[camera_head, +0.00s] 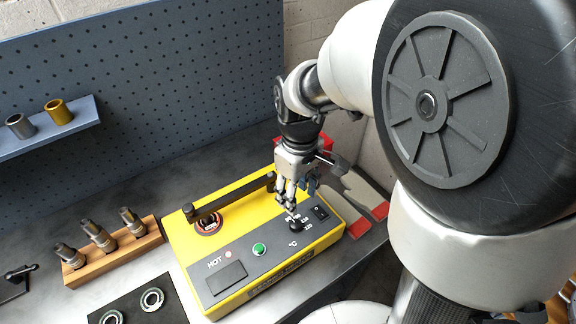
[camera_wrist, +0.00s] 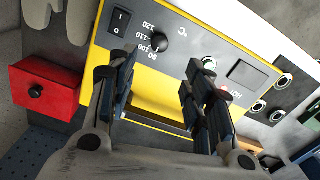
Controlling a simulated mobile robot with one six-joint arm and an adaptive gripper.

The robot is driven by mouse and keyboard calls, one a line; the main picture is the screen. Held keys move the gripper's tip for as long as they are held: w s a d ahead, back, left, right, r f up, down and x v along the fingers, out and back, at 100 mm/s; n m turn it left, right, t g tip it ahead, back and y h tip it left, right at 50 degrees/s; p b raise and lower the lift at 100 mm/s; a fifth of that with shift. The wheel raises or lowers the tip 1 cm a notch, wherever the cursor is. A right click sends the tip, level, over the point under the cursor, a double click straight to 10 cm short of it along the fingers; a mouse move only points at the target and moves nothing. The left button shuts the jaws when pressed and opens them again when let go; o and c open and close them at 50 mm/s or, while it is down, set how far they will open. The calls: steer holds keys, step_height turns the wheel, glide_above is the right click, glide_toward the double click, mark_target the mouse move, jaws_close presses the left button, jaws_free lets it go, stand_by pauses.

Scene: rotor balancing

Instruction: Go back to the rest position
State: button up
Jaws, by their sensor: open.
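My gripper (camera_head: 294,203) hangs over the yellow heater box (camera_head: 185,240), above its grey control panel near the black knob (camera_head: 296,225). In the wrist view the two dark fingers of my gripper (camera_wrist: 160,85) are spread apart with nothing between them. The knob (camera_wrist: 159,41) shows there beyond the fingertips, with the temperature scale around it. I cannot tell in the head view how far the fingertips are from the knob.
A wooden rack (camera_head: 118,250) with several metal tools stands left of the box. A black mat (camera_head: 170,305) with rings lies in front. A blue shelf (camera_head: 40,136) holds two cylinders. A red block (camera_wrist: 50,88) is beside the box. A pegboard (camera_head: 180,70) stands behind.

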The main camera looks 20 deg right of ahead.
stand_by(0.3)
steer(key=s+r+m+t, duration=0.4)
steer(key=s+r, duration=0.6)
steer(key=s, duration=0.5)
steer(key=shift+m+t+b, duration=0.3)
steer(key=shift+m, duration=0.7)
steer(key=shift+c, duration=0.2)
